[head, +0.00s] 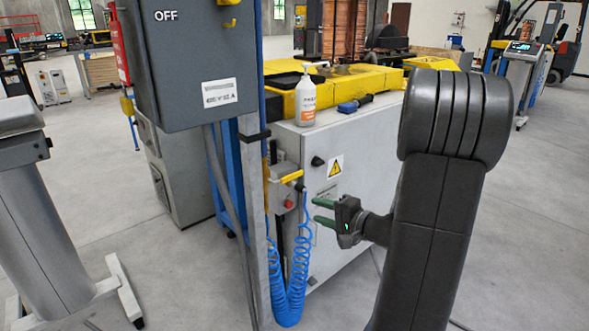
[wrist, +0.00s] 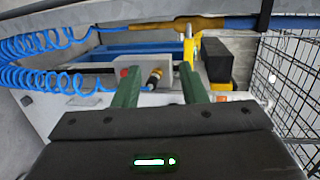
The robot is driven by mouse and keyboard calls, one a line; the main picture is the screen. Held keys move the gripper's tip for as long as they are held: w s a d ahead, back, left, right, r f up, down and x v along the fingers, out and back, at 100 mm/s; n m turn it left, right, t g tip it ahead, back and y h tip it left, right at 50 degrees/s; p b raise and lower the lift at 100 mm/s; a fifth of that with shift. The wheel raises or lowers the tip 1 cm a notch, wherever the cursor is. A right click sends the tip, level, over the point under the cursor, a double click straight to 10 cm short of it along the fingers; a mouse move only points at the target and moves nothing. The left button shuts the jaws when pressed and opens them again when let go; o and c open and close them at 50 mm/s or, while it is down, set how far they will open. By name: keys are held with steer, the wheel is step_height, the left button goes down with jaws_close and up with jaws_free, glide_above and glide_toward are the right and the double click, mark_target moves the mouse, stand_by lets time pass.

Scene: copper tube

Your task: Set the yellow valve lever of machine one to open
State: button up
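The yellow valve lever (head: 292,177) sticks out sideways near the top of a small grey box on the machine's side. In the wrist view a yellow part that looks like this lever (wrist: 188,50) stands just beyond the right finger, partly hidden by it. My gripper (head: 324,212) has two green fingers, apart and empty, pointing left toward the box, a little right of and below the lever. I see no contact with the lever.
A coiled blue hose (head: 288,290) hangs below the small grey box (head: 281,193), which has a red button. A grey post and OFF cabinet (head: 195,65) stand to the left. A white bottle (head: 306,98) is on the machine. Wire mesh (wrist: 292,75) shows at right in the wrist view.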

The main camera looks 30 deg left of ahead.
mark_target(295, 177)
steer(key=w+a+t+p, duration=0.1)
steer(key=w+a, duration=0.2)
steer(key=a, duration=0.1)
steer(key=w+a+r+p, duration=0.1)
steer(key=w+a, duration=0.2)
steer(key=a, duration=0.2)
steer(key=w+a+r+m+t+y+p, duration=0.1)
steer(key=w+a, duration=0.3)
steer(key=a, duration=0.1)
steer(key=shift+w+a+r+t+p, duration=0.1)
steer(key=shift+a+r+t+p, duration=0.1)
steer(key=shift+r+t+p, duration=0.1)
steer(key=shift+c, duration=0.2)
jaws_close()
